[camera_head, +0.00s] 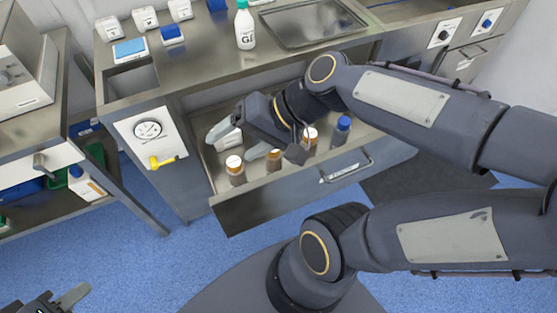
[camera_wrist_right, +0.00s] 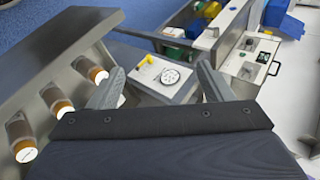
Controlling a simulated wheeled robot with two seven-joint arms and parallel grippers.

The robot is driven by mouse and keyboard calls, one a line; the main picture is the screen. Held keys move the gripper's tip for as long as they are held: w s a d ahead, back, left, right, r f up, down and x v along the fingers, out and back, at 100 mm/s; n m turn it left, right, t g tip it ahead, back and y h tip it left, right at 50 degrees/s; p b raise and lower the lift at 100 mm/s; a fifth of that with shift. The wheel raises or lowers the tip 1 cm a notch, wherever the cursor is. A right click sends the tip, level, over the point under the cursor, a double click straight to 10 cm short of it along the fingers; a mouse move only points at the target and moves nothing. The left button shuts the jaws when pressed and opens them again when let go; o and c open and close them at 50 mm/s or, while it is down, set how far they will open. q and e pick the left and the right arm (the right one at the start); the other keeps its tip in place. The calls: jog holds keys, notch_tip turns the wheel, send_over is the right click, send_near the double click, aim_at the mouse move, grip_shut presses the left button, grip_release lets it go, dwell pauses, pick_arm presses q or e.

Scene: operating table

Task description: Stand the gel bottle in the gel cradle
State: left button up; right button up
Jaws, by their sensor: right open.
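The gel bottle (camera_head: 245,27) is white with a green cap. It stands upright on the steel counter in the head view, beside the steel tray. I cannot pick out the gel cradle with certainty in either view. My right gripper (camera_head: 241,140) is over the open drawer, below and in front of the bottle and apart from it. In the right wrist view its two fingers (camera_wrist_right: 160,85) are spread with nothing between them. My left gripper (camera_head: 68,299) shows only partly at the lower left corner, far from the bottle; its opening cannot be judged.
A steel tray (camera_head: 310,22) lies right of the bottle. Small white and blue boxes (camera_head: 172,33) stand to its left. A dial panel (camera_head: 150,135) is on the cabinet front.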

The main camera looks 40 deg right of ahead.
jog(key=s+d+f+n+h, duration=0.4)
jog(key=s, duration=0.2)
jog(key=shift+d+n, duration=0.15)
jog(key=shift+n, duration=0.15)
jog(key=shift+s, duration=0.1)
jog(key=shift+r, duration=0.2)
dwell(0.5)
